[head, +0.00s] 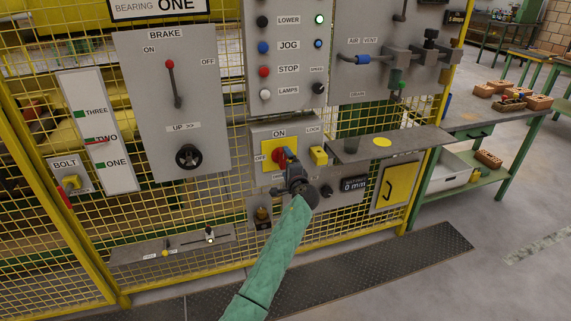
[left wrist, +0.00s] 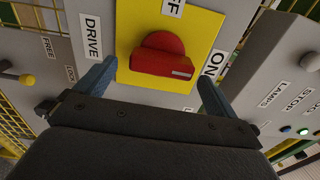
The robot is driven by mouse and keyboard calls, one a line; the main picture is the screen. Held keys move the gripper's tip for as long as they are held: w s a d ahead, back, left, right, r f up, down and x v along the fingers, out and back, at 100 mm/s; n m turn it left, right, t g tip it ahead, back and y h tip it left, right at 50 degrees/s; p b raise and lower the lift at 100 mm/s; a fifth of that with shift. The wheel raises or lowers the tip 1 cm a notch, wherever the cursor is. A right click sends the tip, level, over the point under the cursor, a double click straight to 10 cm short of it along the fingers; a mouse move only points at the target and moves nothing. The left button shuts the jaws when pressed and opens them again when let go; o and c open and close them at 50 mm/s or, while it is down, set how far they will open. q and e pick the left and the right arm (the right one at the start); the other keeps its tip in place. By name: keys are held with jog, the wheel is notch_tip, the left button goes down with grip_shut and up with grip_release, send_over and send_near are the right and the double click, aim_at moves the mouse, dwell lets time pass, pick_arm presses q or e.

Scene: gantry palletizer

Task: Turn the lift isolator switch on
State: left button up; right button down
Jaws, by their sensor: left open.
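The isolator switch is a red knob (head: 279,159) on a yellow plate (head: 266,148), with ON above and OFF to its left. In the left wrist view, the red knob (left wrist: 160,64) lies between my fingers. Its bar runs crosswise there, with a pale mark at the end nearer the ON label (left wrist: 215,64). OFF is at the top of that view. My left gripper (head: 286,160) is open at the knob, with one blue finger (left wrist: 97,80) on each side and gaps visible to the knob. Whether they touch it deeper in cannot be told. My right gripper is not in view.
A yellow lock piece (head: 318,156) sits right of the switch, under LOCK. A grey shelf (head: 400,144) juts out to the right. The brake panel (head: 205,100) is at left, the button panel (head: 288,91) above. Yellow mesh fence surrounds them.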

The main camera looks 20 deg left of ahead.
pick_arm(q)
jog(key=b+v, duration=0.1)
jog(key=v, duration=0.4)
jog(key=shift+s+d, duration=0.25)
jog(key=shift+s, duration=0.05)
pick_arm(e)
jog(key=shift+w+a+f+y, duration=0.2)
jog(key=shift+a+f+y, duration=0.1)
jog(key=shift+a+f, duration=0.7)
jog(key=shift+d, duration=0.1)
